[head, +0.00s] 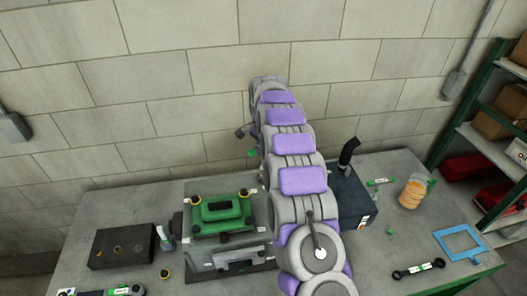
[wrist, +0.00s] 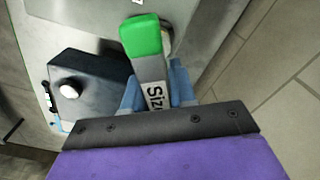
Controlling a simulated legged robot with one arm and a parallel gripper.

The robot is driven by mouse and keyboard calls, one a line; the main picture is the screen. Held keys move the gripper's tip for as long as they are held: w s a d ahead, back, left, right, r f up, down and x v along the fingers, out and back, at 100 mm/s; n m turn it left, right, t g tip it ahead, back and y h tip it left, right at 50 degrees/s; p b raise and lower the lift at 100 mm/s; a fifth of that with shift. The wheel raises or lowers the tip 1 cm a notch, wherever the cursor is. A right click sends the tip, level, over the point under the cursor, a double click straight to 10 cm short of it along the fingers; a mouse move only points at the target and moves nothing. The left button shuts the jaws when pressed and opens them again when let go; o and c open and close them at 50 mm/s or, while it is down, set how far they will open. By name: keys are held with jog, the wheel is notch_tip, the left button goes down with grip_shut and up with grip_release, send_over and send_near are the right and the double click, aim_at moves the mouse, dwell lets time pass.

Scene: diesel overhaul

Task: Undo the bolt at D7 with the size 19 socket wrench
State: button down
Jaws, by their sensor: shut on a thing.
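In the wrist view my gripper (wrist: 158,92) has blue fingers shut on a grey wrench (wrist: 150,70). The wrench has a green end (wrist: 141,36) and a label of which only "Siz" shows; its size number is hidden. In the head view my arm reaches to the back of the bench and hides most of the gripper. The engine part with a green cover (head: 222,212) stands left of my arm. Dark bolts with yellow rings show at its corners, one at the back left (head: 196,199) and one at the back right (head: 243,192). I cannot read a D7 mark.
A dark block with holes (head: 108,258) and a small bottle (head: 166,243) stand at left. A dark box (head: 350,205) with a black pipe stands right of my arm. A wall is behind.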

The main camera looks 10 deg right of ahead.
jog(key=shift+r+p, duration=0.45)
jog(key=shift+r, duration=1.2)
notch_tip(320, 180, up, 6)
jog(key=p, duration=0.2)
jog(key=shift+p, duration=0.35)
jog(key=shift+s, duration=0.1)
jog(key=shift+s+f+b, duration=0.15)
jog(key=shift+s+b, duration=0.15)
jog(key=shift+b, duration=0.4)
jog(key=s+b, duration=0.4)
jog(key=s, duration=0.2)
jog(key=shift+s, duration=0.15)
